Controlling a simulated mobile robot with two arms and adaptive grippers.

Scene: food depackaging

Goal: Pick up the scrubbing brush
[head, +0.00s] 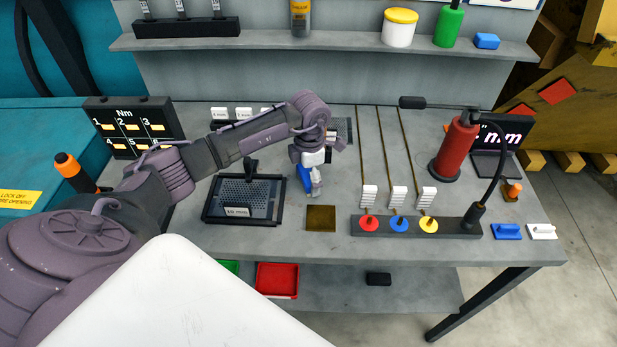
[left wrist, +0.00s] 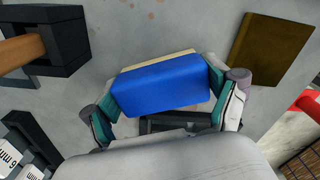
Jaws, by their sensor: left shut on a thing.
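The scrubbing brush is a blue block (left wrist: 160,86) with a pale beige strip along its far edge. In the left wrist view it lies across the middle, between the two teal-padded fingers of my left gripper (left wrist: 162,94). The fingers press on its two ends. In the head view my left gripper (head: 309,180) points down over the middle of the grey bench, and the blue of the brush (head: 304,177) shows at its left side. I cannot tell whether the brush touches the bench. My right gripper is not in view.
A black-framed mesh tray (head: 214,210) lies left of the gripper. A brown square plate (head: 321,218) lies in front of it. To the right are a black strip (head: 449,228) with coloured discs and a red cylinder (head: 455,147). A shelf (head: 340,45) runs along the back.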

